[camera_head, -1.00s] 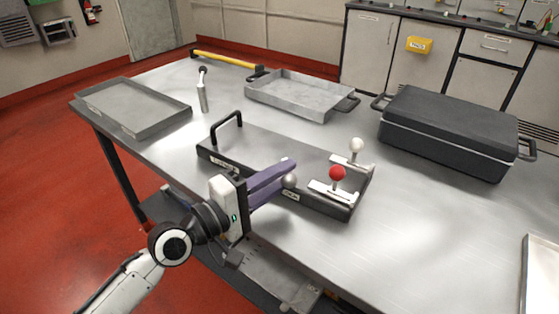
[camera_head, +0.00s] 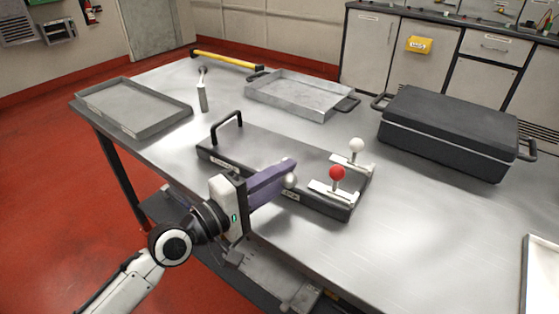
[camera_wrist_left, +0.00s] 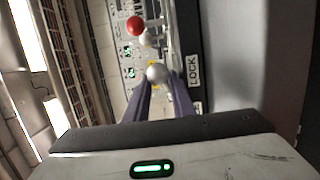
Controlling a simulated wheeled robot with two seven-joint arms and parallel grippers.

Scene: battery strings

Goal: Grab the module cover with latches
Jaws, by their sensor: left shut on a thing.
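The module cover (camera_head: 270,150) is a flat grey plate with dark sides lying on the metal table. It has a black handle (camera_head: 227,120) at its left end. Two latches with ball knobs, one red (camera_head: 337,173) and one white (camera_head: 355,145), stand at its right end. A silver ball knob (camera_head: 291,181) is at its near side and also shows in the left wrist view (camera_wrist_left: 157,73). My left gripper (camera_head: 284,171) has its purple fingers closed on this silver knob. In the wrist view a LOCK label (camera_wrist_left: 194,68) is beside the knob. My right gripper is not in view.
On the table (camera_head: 430,240) are a shallow tray (camera_head: 150,128) at left, a tray with handles (camera_head: 300,98) behind, a black case (camera_head: 450,125) at right, a small upright tool (camera_head: 202,98) and a yellow bar (camera_head: 225,60). The front right of the table is mostly clear.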

